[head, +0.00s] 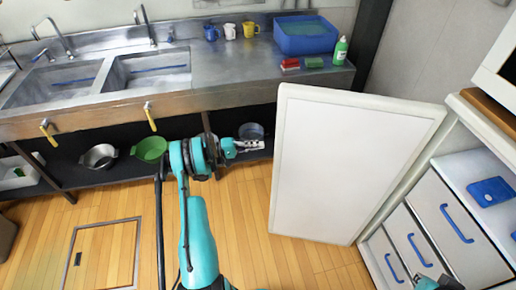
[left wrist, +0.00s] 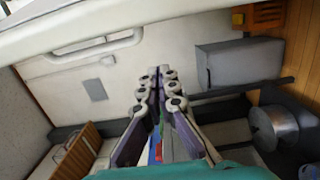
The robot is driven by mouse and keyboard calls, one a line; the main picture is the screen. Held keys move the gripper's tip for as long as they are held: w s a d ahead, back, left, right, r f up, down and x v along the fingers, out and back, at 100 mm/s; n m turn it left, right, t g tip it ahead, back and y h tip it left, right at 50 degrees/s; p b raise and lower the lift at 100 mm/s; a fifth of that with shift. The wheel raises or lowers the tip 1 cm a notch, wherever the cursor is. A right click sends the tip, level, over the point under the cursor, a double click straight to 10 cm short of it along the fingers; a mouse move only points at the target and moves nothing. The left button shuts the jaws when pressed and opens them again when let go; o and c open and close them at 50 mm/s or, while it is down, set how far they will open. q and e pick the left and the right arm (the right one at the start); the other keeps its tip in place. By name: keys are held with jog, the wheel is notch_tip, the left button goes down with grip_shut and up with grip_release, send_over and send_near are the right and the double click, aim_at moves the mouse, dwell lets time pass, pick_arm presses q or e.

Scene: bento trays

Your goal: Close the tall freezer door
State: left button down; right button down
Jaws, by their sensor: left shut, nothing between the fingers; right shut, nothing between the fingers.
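The tall freezer door (head: 345,165) is a white panel with a pale rim. It stands swung open, its right edge by the freezer (head: 365,245) and its left edge out toward the sink counter. My left gripper (head: 261,145) is shut and empty just left of the door's free edge; I cannot tell whether it touches. Its shut fingers also show in the left wrist view (left wrist: 157,78), with a pale surface beyond. My right gripper (head: 447,283) is only partly in view at the bottom right, in front of the freezer drawers, with nothing seen in it.
Freezer drawers (head: 463,212) with blue handles and a blue item (head: 491,191) on a shelf are at the right. A steel sink counter (head: 245,82) runs along the back, with a green bowl (head: 150,149) and pots below. The wooden floor (head: 250,220) left of the door is clear.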

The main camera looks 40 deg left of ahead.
pick_arm(q)
jog(key=w+d+b, duration=0.1)
jog(key=d+b, duration=0.2)
jog(key=d, duration=0.3)
jog(key=shift+d, duration=0.15)
dwell(0.3)
